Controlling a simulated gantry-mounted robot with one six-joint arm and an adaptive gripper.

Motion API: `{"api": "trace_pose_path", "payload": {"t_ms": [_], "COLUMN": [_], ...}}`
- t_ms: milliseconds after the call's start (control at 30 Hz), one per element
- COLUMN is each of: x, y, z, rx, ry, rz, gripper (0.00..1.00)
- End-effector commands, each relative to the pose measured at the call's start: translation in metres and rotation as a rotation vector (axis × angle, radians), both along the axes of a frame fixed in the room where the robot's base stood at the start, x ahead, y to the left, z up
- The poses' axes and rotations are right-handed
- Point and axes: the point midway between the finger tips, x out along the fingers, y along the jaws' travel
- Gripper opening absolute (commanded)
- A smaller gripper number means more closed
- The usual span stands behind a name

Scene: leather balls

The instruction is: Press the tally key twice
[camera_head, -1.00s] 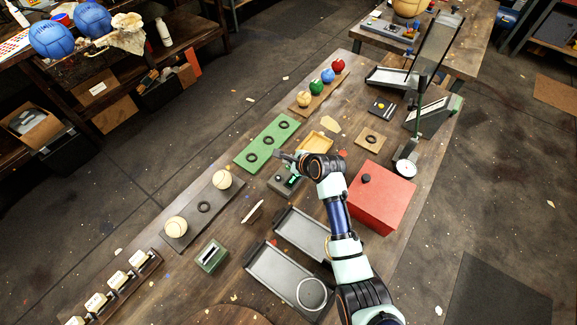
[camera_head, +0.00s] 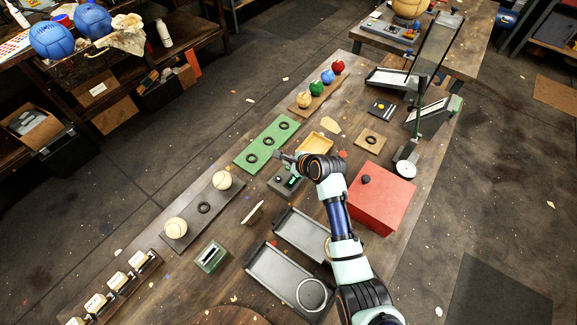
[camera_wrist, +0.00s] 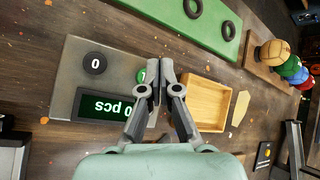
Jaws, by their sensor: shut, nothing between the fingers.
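The tally counter is a grey box (camera_wrist: 68,75) with a lit green display (camera_wrist: 100,106), a black round key marked 0 (camera_wrist: 95,63) and a green key (camera_wrist: 141,75). The display text is upside down in the wrist view and ends in "0 pcs"; its end is close to my gripper. The box also shows in the head view (camera_head: 277,184), partly under my arm. My gripper (camera_wrist: 160,68) is shut and empty. Its fingertips appear over the right side of the green key and hide part of it. I cannot tell whether they touch it.
A yellow wooden tray (camera_wrist: 205,101) lies just right of the fingers. A green board with black rings (camera_head: 267,143) lies beyond the counter. A red box (camera_head: 385,200) stands right of my arm, and grey trays (camera_head: 282,280) lie nearer.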

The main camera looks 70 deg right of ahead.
Motion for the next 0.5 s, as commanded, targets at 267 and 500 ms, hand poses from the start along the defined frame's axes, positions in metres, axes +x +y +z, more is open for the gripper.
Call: {"api": "trace_pose_path", "payload": {"t_ms": [267,500], "x": [-0.0002,0.0], "y": [0.0004,0.0001], "z": [-0.0057,-0.0087], "rx": [0.001,0.0], "ry": [0.002,0.0], "rz": [0.001,0.0], "gripper": [0.0,0.0]}}
